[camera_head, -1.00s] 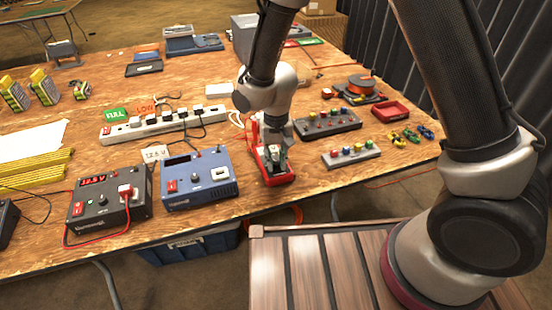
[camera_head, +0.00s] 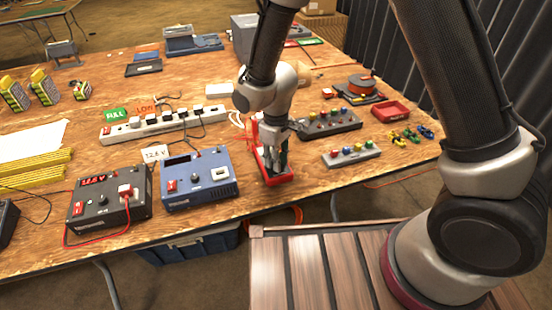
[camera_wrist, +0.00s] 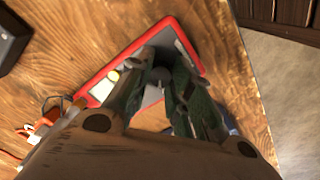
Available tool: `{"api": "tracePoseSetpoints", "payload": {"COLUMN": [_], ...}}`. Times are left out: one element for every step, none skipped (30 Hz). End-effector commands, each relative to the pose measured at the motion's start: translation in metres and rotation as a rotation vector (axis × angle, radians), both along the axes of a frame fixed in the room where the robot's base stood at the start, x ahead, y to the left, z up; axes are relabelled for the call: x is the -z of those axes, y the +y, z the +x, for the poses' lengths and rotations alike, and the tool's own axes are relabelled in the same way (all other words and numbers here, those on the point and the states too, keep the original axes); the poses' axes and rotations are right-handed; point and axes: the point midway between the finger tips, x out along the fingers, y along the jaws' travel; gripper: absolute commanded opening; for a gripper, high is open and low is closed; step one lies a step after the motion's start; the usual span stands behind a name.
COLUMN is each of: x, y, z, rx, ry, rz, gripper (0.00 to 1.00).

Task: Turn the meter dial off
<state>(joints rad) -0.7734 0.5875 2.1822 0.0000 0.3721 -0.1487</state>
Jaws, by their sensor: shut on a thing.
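The meter (camera_head: 287,179) is a red-framed, grey-faced box lying flat near the front edge of the table. In the wrist view the meter (camera_wrist: 128,52) shows a pale screen, a yellow button and a dark round dial (camera_wrist: 160,76). My gripper (camera_head: 276,172) points down over it. In the wrist view the green-padded fingertips of my gripper (camera_wrist: 160,70) are shut on the dial, one on each side. The dial's pointer mark and setting cannot be made out.
A blue power supply box (camera_head: 200,182) stands left of the meter, with a black one (camera_head: 110,205) beyond it. A grey button strip (camera_head: 351,154) and a dark button box (camera_head: 330,125) lie to the right. The table's front edge is close.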

Motion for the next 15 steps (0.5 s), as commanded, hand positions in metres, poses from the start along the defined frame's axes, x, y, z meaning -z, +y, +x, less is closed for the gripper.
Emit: {"api": "tracePoseSetpoints", "payload": {"x": [-0.0003,-0.0003,-0.0003,-0.0003,-0.0003,-0.0003,-0.0003,-0.0003,-0.0003,-0.0003,-0.0003,-0.0003,-0.0003,-0.0003,-0.0003], "y": [0.0003,0.0003,0.0003,0.0003,0.0003,0.0003,0.0003,0.0003,0.0003,0.0003,0.0003,0.0003,0.0003,0.0003,0.0003], "z": [0.0003,0.0003,0.0003,0.0003,0.0003,0.0003,0.0003,0.0003,0.0003,0.0003,0.0003,0.0003,0.0003,0.0003,0.0003], "rx": [-0.026,-0.041,-0.062,-0.074,-0.087,-0.101,-0.111,-0.12,-0.129,-0.136,-0.142,-0.148,-0.151,-0.154,-0.156], "ry": [-0.001,-0.001,-0.001,-0.001,-0.001,-0.001,-0.001,-0.001,-0.001,-0.001,-0.001,-0.001,-0.001,-0.001,-0.001], "rz": [0.001,0.001,0.001,0.001,0.001,0.001,0.001,0.001,0.001,0.001,0.001,0.001,0.001,0.001,0.001], "gripper": [0.0,0.0,0.0,0.0,0.0,0.0,0.0,0.0,0.0,0.0,0.0,0.0,0.0,0.0,0.0]}}
